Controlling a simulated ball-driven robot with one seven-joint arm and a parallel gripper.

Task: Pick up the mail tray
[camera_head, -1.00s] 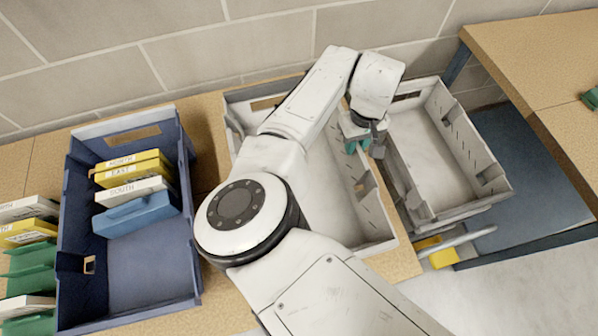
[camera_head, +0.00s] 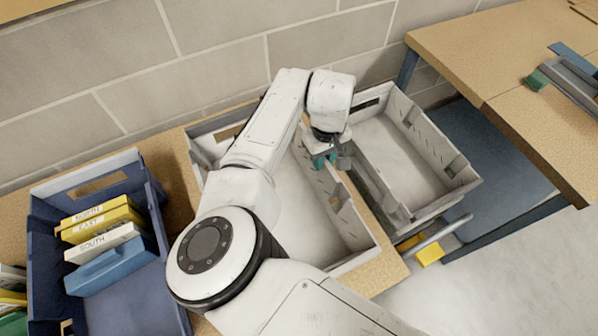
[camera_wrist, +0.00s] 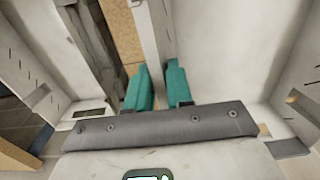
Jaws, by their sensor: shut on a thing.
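Two pale grey-white trays stand side by side on the wooden bench. The left pale tray (camera_head: 352,262) is empty where I can see it; my arm covers part of it. The right pale tray (camera_head: 385,150) looks empty too. My gripper (camera_head: 324,161) has teal fingertips and is at the left pale tray's right wall. In the wrist view, my gripper (camera_wrist: 157,88) has one finger on each side of that thin wall (camera_wrist: 150,38) and is shut on it. I cannot tell whether the tray is off the bench.
A dark blue tray (camera_head: 40,225) at left holds yellow, white and blue labelled blocks. A brick wall (camera_head: 120,70) runs behind. Another wooden table (camera_head: 500,60) stands at right with a green item on it. A yellow thing (camera_head: 430,254) lies below the right tray.

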